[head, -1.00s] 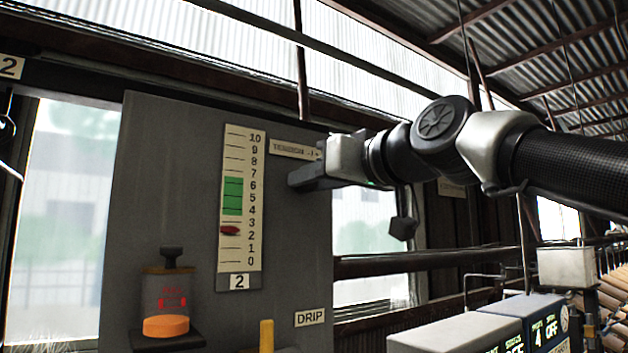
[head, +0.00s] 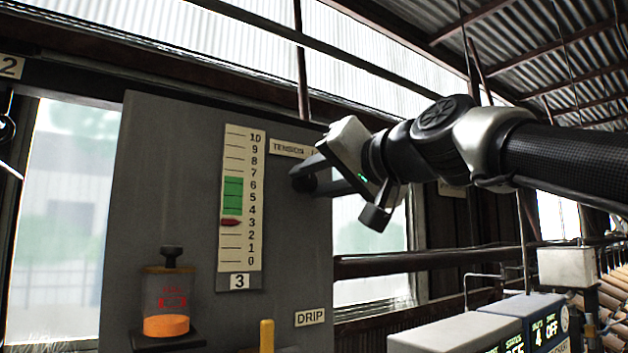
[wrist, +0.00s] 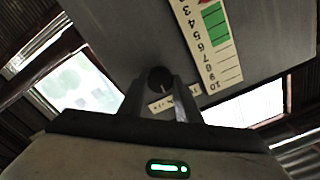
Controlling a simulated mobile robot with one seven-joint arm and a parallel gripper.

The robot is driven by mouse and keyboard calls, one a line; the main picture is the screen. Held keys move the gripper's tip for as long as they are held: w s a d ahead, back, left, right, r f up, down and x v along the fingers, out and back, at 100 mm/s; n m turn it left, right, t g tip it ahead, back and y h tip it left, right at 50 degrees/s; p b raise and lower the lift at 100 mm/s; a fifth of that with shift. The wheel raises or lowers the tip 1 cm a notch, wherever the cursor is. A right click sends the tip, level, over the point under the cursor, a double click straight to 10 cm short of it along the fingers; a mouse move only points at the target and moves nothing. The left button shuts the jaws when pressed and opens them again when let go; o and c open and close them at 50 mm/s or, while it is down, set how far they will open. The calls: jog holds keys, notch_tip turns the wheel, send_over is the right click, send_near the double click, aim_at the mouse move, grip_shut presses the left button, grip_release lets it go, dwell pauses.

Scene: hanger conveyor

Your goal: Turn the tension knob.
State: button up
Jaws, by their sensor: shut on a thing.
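The black tension knob (wrist: 160,79) is on the grey panel (head: 170,200), below the TENSION label (head: 289,149) in the head view. My gripper (head: 304,178) is shut on the knob, with one finger on each side of it in the wrist view (wrist: 159,88). The gripper is rolled at a slant. The tension scale (head: 241,195) has a green band from about 4 to 7. Its red pointer (head: 231,222) is at about 3, below the green band. A small plate (head: 239,281) under the scale reads 3.
An oiler cup (head: 167,300) with orange liquid stands on a ledge at the panel's lower left. A yellow lever (head: 266,335) and a DRIP label (head: 310,317) are at the lower middle. Grey boxes with displays (head: 530,318) stand at lower right.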

jog(key=shift+m, duration=1)
jog(key=o, duration=1.1)
jog(key=shift+c, duration=0.2)
jog(key=b+v, duration=0.2)
jog(key=v, duration=1.5)
jog(key=shift+s, duration=0.2)
jog(key=shift+d, duration=0.15)
